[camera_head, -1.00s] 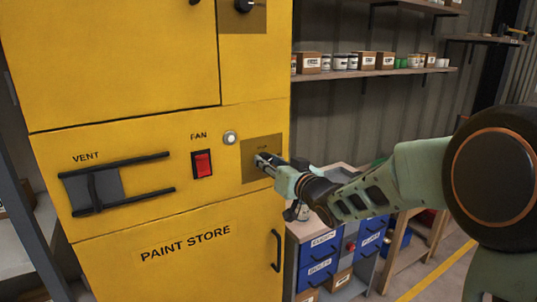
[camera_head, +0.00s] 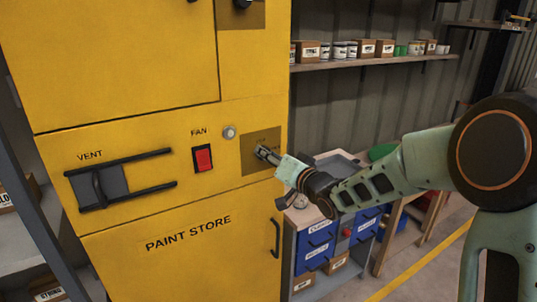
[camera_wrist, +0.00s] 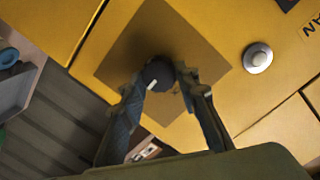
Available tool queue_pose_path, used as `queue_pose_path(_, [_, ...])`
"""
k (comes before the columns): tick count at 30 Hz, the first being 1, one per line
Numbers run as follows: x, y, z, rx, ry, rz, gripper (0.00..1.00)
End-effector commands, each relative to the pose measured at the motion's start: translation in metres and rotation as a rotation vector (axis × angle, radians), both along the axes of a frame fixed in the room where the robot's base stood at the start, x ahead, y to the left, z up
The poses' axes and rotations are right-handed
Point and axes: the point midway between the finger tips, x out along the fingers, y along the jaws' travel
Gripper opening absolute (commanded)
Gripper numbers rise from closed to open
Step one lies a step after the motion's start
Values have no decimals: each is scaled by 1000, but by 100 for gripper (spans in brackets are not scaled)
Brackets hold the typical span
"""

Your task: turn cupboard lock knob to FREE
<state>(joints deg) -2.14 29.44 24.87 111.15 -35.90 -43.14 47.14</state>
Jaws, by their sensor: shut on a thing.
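A dark round knob (camera_wrist: 157,74) with a short white mark sits on a square brown plate (camera_wrist: 140,45) on the yellow cupboard (camera_head: 130,190). My gripper (camera_wrist: 160,82) has one finger on each side of this knob and is shut on it. In the head view my gripper (camera_head: 262,153) covers the knob, and the plate's small lettering is too small to read. In the wrist view the white mark points down the picture, between the fingers. A second dark knob (camera_head: 243,3) on another brown plate shows at the top edge.
Left of the held knob are a round grey button (camera_head: 229,132), a red FAN switch (camera_head: 203,158) and a VENT slider (camera_head: 99,184) between black rails. A drawer unit with blue bins (camera_head: 318,240) stands close below my arm. Shelves with boxes and tins are behind.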

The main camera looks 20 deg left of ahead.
Motion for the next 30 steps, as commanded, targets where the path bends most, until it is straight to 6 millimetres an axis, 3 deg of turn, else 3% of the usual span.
queue_pose_path(7, [0, 0, -1, 1, 3, 0, 5])
queue_pose_path(8, [0, 0, -1, 1, 2, 0, 31])
queue_pose_path(12, [0, 0, -1, 1, 2, 0, 46])
queue_pose_path(23, [-2, -4, 1, 0, 0, -1, 47])
queue_pose_path(30, [-26, -33, 4, -3, -1, -4, 47])
